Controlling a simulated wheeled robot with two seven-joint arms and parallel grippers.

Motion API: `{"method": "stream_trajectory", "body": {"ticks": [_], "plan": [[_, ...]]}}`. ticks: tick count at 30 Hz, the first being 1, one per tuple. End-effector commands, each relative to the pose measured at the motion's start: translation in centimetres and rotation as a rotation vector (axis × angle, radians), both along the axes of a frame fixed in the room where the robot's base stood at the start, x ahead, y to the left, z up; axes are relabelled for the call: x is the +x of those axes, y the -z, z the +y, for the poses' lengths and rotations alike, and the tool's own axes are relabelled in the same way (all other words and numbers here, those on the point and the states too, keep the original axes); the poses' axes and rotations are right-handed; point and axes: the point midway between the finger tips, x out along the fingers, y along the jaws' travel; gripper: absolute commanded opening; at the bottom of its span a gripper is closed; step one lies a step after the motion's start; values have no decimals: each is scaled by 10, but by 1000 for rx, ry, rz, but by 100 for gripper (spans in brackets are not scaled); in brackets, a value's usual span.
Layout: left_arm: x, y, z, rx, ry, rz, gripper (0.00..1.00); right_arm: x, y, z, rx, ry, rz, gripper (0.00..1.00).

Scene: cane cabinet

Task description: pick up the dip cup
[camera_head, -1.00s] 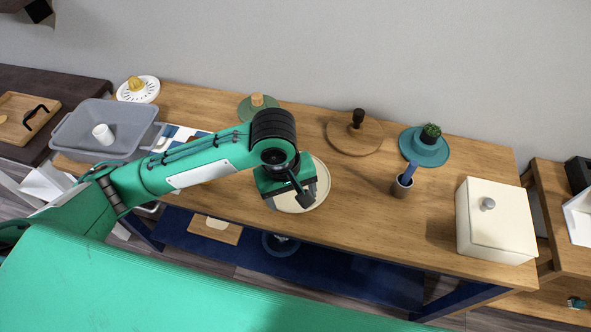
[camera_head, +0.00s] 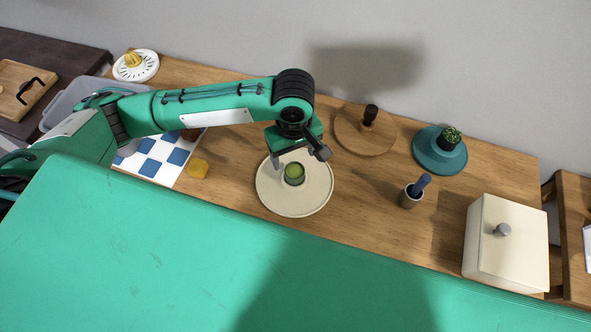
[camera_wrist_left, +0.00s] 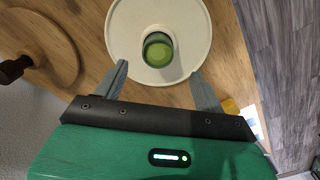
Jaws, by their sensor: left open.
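The dip cup (camera_head: 294,174) is a small round cup with green contents. It sits near the middle of a cream round plate (camera_head: 275,200) on the wooden table. In the wrist view the cup (camera_wrist_left: 158,52) stands beyond my fingertips, between their lines, on the plate (camera_wrist_left: 128,25). My left gripper (camera_head: 299,158) is just above and behind the cup in the head view. Its two fingers show spread apart and empty in the wrist view (camera_wrist_left: 160,78). My right gripper is out of view.
A yellow piece (camera_head: 197,168) and a blue-and-white checked cloth (camera_head: 160,158) lie left of the plate. A grey cup with a blue tool (camera_head: 411,196) and a cream lidded box (camera_head: 510,245) stand to the right. A round wooden board (camera_head: 365,133) lies behind.

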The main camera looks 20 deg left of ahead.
Motion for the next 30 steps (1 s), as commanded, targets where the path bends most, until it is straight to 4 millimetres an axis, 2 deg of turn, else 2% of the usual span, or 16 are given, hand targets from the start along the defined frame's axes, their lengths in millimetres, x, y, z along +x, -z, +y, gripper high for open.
{"method": "stream_trajectory", "body": {"ticks": [2,5,11,15,21,29,30], "plan": [[-1,15,1,2,1,3,71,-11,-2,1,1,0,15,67],[0,28,0,1,0,2,71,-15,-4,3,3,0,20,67],[1,41,0,1,1,-1,71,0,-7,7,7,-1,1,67],[2,59,1,2,1,1,71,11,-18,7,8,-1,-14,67],[2,86,1,1,2,-1,71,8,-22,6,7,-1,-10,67],[2,90,0,-1,3,-2,71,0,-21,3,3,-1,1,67],[2,90,0,-1,3,-2,67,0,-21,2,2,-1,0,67]]}}
